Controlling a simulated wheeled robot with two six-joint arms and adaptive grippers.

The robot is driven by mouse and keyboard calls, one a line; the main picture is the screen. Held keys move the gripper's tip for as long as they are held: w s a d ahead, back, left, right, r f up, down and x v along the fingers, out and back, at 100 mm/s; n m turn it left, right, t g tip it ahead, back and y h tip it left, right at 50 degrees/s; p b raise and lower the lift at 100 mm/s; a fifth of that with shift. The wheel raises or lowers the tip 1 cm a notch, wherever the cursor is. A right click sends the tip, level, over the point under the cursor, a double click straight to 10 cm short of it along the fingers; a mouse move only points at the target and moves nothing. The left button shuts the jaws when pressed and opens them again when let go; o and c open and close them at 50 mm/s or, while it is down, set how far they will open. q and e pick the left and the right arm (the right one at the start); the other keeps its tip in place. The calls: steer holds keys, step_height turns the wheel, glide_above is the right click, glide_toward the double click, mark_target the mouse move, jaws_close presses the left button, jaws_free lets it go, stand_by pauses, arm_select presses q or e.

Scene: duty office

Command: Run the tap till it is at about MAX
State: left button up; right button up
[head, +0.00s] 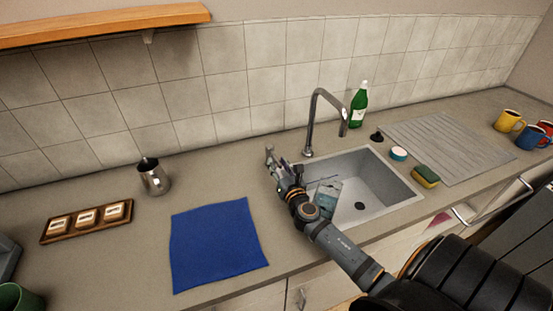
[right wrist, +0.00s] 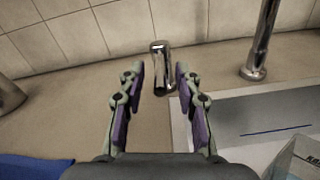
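The chrome tap (head: 314,115) stands behind the sink (head: 385,195), its spout over the basin; I see no water stream. A short chrome lever or knob (head: 270,156) stands left of the sink; it shows ahead in the right wrist view (right wrist: 161,66). My right gripper (head: 279,168) is beside it. In the right wrist view, its fingers (right wrist: 159,78) are apart, with the lever in line with the gap; contact is not clear. A pale container with printing (head: 327,192) is in the sink, partly hidden by my right arm; its water level and any MAX mark are unreadable. My left gripper is out of view.
A green bottle (head: 359,106) stands behind the sink. A sponge (head: 425,177) and small round tub (head: 398,153) are at its right. Mugs (head: 508,121) stand far right. A blue cloth (head: 218,245), metal pitcher (head: 154,178) and wooden tray (head: 62,236) lie left.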

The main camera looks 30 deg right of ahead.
steer(key=shift+x, duration=0.8)
steer(key=shift+c, duration=0.7)
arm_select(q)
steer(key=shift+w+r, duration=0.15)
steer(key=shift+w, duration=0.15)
arm_select(e)
jaws_close()
